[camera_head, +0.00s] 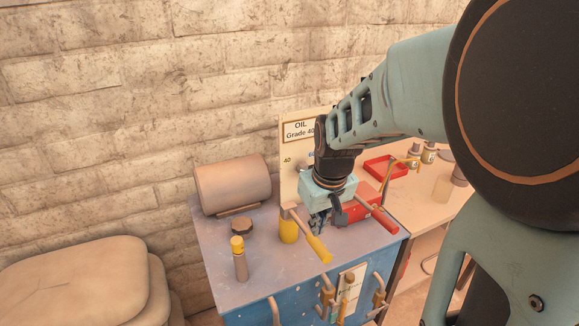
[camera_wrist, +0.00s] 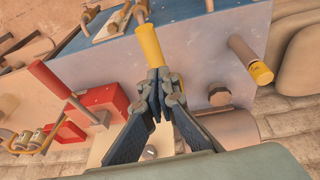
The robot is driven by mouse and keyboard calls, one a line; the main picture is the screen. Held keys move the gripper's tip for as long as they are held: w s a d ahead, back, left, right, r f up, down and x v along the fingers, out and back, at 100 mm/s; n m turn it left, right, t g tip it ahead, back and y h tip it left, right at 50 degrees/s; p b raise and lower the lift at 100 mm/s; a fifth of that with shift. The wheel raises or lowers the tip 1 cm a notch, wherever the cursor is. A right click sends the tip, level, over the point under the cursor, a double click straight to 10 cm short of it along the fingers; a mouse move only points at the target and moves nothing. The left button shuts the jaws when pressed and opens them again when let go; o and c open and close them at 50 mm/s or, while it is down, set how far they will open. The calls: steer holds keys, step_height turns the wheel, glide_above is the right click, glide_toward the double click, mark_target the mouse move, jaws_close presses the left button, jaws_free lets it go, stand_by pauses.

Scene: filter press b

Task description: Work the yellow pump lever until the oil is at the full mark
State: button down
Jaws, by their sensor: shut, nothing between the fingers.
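The yellow pump lever (camera_head: 318,248) slopes down toward the front from a yellow pump body (camera_head: 289,231) on the blue cabinet. Its yellow grip (camera_wrist: 149,44) also shows in the wrist view, just beyond my fingertips. My gripper (camera_head: 320,226) points down beside the lever, to its right in the head view. Its fingers (camera_wrist: 159,82) are shut and empty; I cannot tell whether they touch the lever. The board marked OIL Grade 40 (camera_head: 300,128) stands behind, partly covered by my arm. The oil level and full mark cannot be made out.
A red box (camera_head: 361,209) with a red-handled lever (camera_head: 383,220) is right of my gripper. A yellow-topped post (camera_head: 239,262), dark knob (camera_head: 238,226) and tan cylinder (camera_head: 232,185) are to the left. Handles line the cabinet front (camera_head: 256,317). A red tray (camera_head: 388,167) lies on the side table.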

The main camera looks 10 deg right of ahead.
mark_target(321, 250)
steer(key=shift+d+f+b, duration=0.2)
steer(key=shift+f+b, duration=0.4)
steer(key=shift+f, duration=0.55)
steer(key=shift+d+f+b, duration=0.2)
steer(key=shift+f+b, duration=0.35)
steer(key=shift+f, duration=0.55)
steer(key=f+b, duration=0.1)
steer(key=b, duration=0.1)
steer(key=f+b, duration=0.1)
steer(key=b, duration=0.1)
steer(key=f+t+b, duration=0.1)
steer(key=shift+s+d+f+b, duration=0.1)
steer(key=shift+s+f+b, duration=0.2)
steer(key=shift+b, duration=0.1)
steer(key=f+b, duration=0.5)
steer(key=shift+s+f, duration=0.2)
steer(key=shift+f, duration=0.1)
